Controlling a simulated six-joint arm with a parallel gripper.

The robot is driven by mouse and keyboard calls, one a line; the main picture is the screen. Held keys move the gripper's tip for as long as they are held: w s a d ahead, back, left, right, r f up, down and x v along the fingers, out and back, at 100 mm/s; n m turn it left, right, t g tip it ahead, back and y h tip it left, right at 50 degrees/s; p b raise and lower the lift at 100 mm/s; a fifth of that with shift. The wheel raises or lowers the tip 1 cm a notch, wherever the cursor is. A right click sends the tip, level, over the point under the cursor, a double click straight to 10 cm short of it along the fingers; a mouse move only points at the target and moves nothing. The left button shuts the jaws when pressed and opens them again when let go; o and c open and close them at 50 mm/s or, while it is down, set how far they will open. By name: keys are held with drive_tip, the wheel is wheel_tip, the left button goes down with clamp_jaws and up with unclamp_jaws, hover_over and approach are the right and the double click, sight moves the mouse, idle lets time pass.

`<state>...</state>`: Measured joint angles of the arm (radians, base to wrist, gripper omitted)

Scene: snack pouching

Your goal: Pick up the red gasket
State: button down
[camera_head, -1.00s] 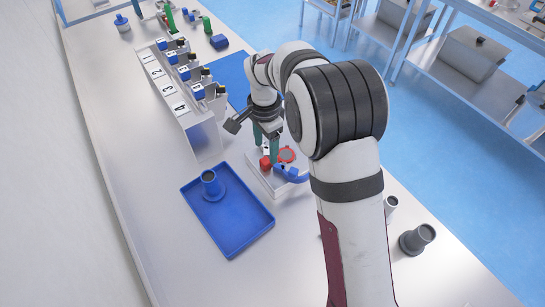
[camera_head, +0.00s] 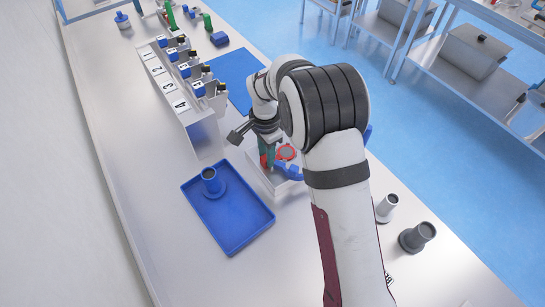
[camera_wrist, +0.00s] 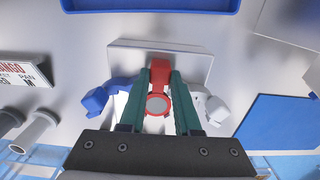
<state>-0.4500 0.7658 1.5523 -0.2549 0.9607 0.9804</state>
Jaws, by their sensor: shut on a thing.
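The red gasket is a red ring around a grey disc (camera_head: 287,152), with a red block-shaped part (camera_wrist: 160,71) that looks joined to it in the wrist view. My gripper (camera_head: 267,160) points down over a small pale tray. Its green fingers are shut on the block-shaped part, with the ring (camera_wrist: 157,104) showing between them in the wrist view. In the head view the fingers partly hide the red part. I cannot tell whether the gasket is clear of the tray.
The pale tray (camera_wrist: 200,64) also holds a blue clamp-like piece (camera_head: 289,172) close to the gasket. A blue tray (camera_head: 229,243) with a blue flanged piece (camera_head: 212,183) lies left. Grey flanged pieces (camera_head: 417,237) stand right. A numbered rack (camera_head: 190,112) stands behind.

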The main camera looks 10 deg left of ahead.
drive_tip(key=shift+r, duration=0.15)
drive_tip(key=shift+r, duration=0.35)
wheel_tip(320, 180, up, 3)
drive_tip(key=shift+f, duration=0.1)
drive_tip(key=s+d+r, duration=0.1)
drive_tip(key=d+r, duration=0.6)
drive_tip(key=d, duration=0.4)
drive_tip(key=shift+d, duration=0.3)
drive_tip(key=shift+r, duration=0.1)
